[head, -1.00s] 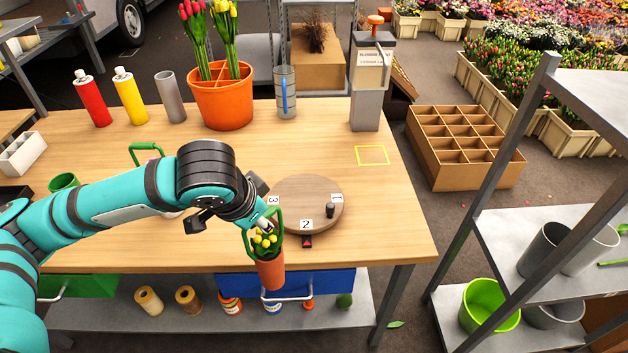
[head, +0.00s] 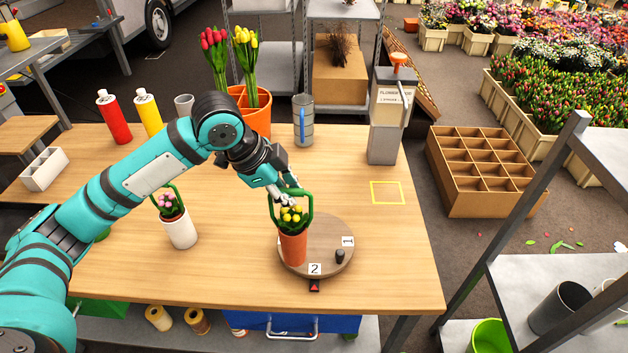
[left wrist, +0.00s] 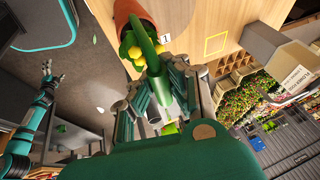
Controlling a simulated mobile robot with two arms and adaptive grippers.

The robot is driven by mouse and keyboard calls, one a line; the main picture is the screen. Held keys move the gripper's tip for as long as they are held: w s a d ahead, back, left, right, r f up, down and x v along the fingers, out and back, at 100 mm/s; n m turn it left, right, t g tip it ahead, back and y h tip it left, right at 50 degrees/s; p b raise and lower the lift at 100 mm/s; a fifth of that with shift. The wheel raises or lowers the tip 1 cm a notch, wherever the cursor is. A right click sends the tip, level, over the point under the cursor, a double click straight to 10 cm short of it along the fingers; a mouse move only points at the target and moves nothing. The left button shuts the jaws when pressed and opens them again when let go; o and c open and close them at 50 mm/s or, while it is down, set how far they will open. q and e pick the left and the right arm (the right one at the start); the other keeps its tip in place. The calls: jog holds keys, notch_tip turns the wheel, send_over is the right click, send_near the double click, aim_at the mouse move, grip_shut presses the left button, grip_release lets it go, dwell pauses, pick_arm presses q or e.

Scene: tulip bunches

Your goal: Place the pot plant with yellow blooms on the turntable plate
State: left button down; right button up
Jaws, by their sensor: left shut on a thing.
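The pot plant with yellow blooms (head: 293,248) is an orange pot with a tall green handle. It is upright at the left part of the round wooden turntable plate (head: 328,232); I cannot tell whether its base touches the plate. My left gripper (head: 287,198) is shut on the handle, which also shows in the left wrist view (left wrist: 145,45). Labels 1 and 2 show on the plate; label 3 is hidden. My right gripper (left wrist: 50,75) shows small in the left wrist view, its fingers apart, away from the plant.
A white pot with pink blooms (head: 180,230) stands left of the turntable. A black knob (head: 340,256) stands on the plate's right front. An orange tulip pot (head: 255,115), a grey-blue can (head: 303,125) and a grey dispenser (head: 386,135) stand behind. The table right of the plate is clear.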

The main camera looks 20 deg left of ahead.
pick_arm(q)
jog(key=w+d+f+p, duration=0.2)
jog(key=w+f+p, duration=0.1)
jog(key=w, duration=0.6)
jog(key=shift+d+f+p, duration=0.15)
jog(key=shift+f+p, duration=0.15)
jog(key=shift+f, duration=0.35)
pick_arm(e)
jog(key=r, duration=0.2)
jog(key=w+r, duration=0.1)
jog(key=r, duration=0.1)
jog(key=shift+w+a+r, duration=0.1)
pick_arm(q)
jog(key=shift+w+f, duration=0.1)
jog(key=c, duration=1.4)
grip_release()
jog(key=shift+f, duration=0.1)
jog(key=b+v, duration=0.2)
jog(key=v, duration=1)
pick_arm(e)
notch_tip(320, 180, down, 2)
jog(key=shift+f, duration=0.1)
